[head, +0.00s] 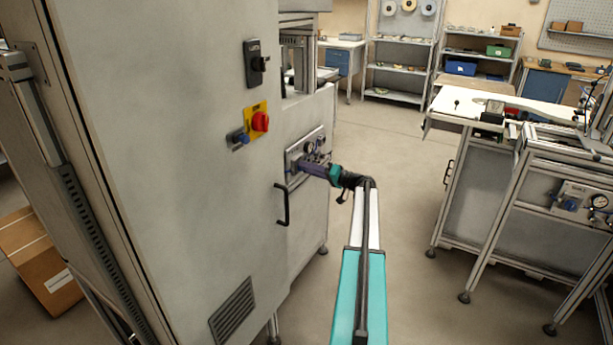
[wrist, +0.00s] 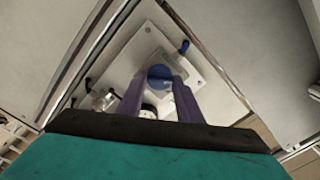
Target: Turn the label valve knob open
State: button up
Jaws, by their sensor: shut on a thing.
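A blue valve knob (wrist: 160,73) sits on a pale square panel (wrist: 148,50) in the wrist view. The two purple fingers of my gripper (wrist: 160,84) are shut on the knob, one on each side. In the head view my gripper (head: 308,168) reaches left to the panel (head: 293,151) on the side of the tall grey machine. The fingers mostly hide the knob there. A round gauge (head: 309,147) is beside the fingers. I cannot read any label or the knob's angle.
A black door handle (head: 284,205) sticks out below the panel. Another bench with a gauge panel (head: 577,201) stands at the right. The floor between is clear.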

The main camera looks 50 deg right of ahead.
jog(key=shift+d+r+m+b, duration=0.1)
jog(key=shift+m+b, duration=0.1)
jog(key=shift+m, duration=1.4)
jog(key=shift+d+f+m+b, duration=0.1)
jog(key=shift+m+b, duration=0.1)
jog(key=shift+m, duration=1.4)
jog(key=shift+d+r+m+b, duration=0.1)
jog(key=shift+m+b, duration=0.1)
jog(key=shift+m, duration=1.4)
jog(key=o, duration=1)
jog(key=shift+a, duration=0.1)
jog(key=shift+o, duration=0.2)
jog(key=shift+s, duration=0.15)
jog(key=b+v, duration=0.2)
jog(key=v, duration=1.1)
jog(key=shift+s, duration=0.3)
